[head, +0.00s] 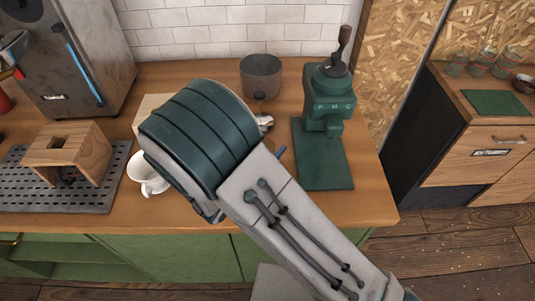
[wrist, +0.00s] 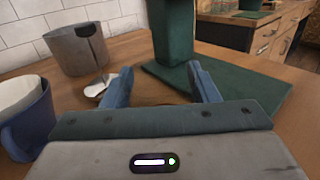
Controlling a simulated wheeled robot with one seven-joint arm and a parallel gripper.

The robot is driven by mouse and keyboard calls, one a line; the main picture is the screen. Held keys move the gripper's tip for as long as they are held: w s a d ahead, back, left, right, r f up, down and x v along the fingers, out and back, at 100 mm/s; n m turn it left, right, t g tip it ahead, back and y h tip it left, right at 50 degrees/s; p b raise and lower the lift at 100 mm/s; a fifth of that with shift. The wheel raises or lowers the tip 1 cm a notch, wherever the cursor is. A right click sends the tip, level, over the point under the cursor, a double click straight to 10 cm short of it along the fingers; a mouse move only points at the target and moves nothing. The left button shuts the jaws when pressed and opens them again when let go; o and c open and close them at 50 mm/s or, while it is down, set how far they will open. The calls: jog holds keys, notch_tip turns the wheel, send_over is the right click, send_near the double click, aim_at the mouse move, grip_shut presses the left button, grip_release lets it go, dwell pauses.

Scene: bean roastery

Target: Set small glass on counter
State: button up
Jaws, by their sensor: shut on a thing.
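My gripper (wrist: 160,84) is low over the wooden counter (head: 370,207), between the dark pot and the green grinder. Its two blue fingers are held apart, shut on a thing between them. I take it for the small glass, but its clear outline cannot be made out, and whether it touches the counter cannot be told. In the head view my arm hides most of the gripper and what it holds. Several other small glasses (head: 486,59) stand on the cabinet at the right.
A green grinder (head: 327,98) on a green base stands close right of my gripper. A dark pot (head: 261,76) and a spoon-like metal piece (wrist: 101,86) are behind. A white cup (head: 146,177) and wooden stand (head: 70,153) are left. The counter's front right is clear.

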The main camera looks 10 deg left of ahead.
jog(key=shift+f, duration=1.6)
jog(key=shift+f, duration=0.2)
jog(key=o, duration=1.2)
jog(key=shift+c, duration=0.2)
jog(key=shift+r, duration=0.25)
jog(key=b+v, duration=0.2)
jog(key=v, duration=1)
jog(key=shift+a, duration=0.1)
